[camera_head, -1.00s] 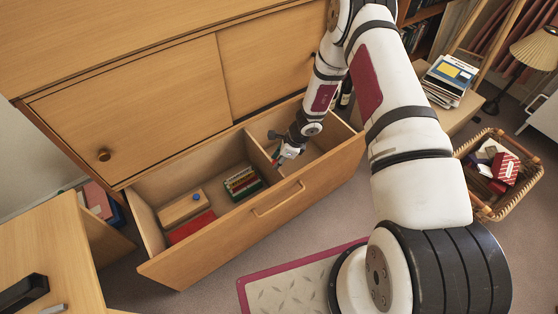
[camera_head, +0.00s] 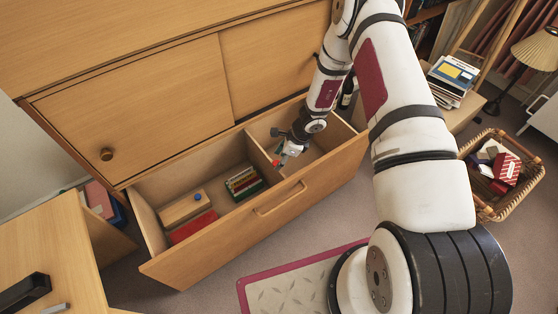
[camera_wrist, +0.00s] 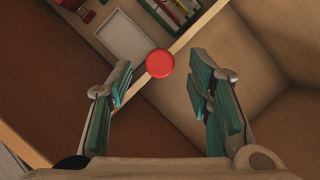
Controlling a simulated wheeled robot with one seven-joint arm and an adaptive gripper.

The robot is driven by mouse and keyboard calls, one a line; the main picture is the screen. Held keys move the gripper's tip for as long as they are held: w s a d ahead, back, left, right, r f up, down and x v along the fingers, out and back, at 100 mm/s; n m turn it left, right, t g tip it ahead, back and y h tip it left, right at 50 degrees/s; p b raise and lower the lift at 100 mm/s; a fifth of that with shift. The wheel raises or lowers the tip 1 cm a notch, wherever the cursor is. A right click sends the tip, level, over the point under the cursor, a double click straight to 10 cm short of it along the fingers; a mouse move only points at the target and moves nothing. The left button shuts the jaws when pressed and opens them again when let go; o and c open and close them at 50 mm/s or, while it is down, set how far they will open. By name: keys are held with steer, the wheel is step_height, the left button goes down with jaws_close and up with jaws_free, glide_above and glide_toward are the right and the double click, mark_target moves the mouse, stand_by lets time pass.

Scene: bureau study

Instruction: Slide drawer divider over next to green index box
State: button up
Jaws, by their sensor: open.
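The drawer divider (camera_head: 261,157) is a thin wooden partition across the open drawer, to the right of the green index box (camera_head: 244,182). A red knob (camera_wrist: 160,63) is on the divider, which runs diagonally in the wrist view (camera_wrist: 199,25). The index box, filled with coloured cards, shows at the top of that view (camera_wrist: 176,10), apart from the divider. My gripper (camera_head: 282,159) is low in the drawer by the divider. In the wrist view my gripper (camera_wrist: 162,82) is open, its teal-padded fingers on either side of the knob and not visibly touching it.
The left compartment also holds a wooden box with a blue knob (camera_head: 184,208) and a red item (camera_head: 193,227). The right compartment (camera_head: 318,143) looks mostly bare. The drawer front (camera_head: 255,222) stands in front, and the cabinet (camera_head: 130,110) rises behind.

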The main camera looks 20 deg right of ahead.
steer(key=v, duration=1)
steer(key=a+r+n+y, duration=0.1)
steer(key=a+r+n, duration=0.2)
steer(key=r, duration=0.6)
steer(key=a+r+n, duration=0.3)
steer(key=r, duration=0.6)
steer(key=s+a+r+n, duration=0.3)
steer(key=s+r+n, duration=0.4)
steer(key=s+r, duration=0.45)
steer(key=s+r+n+g+h, duration=0.1)
steer(key=s+r+n+g, duration=0.1)
steer(key=s+r+n, duration=0.65)
steer(key=s+d+r+n+h, duration=0.1)
steer(key=s+d+h, duration=0.15)
steer(key=s, duration=0.65)
steer(key=s+d+r+n+h, duration=0.15)
steer(key=s+d, duration=0.25)
steer(key=s, duration=0.5)
step_height(320, 180, up, 30)
steer(key=t+p, duration=0.4)
steer(key=p, duration=2.5)
steer(key=shift+d+r+m, duration=0.2)
steer(key=shift+r+m, duration=0.05)
steer(key=shift+m, duration=0.05)
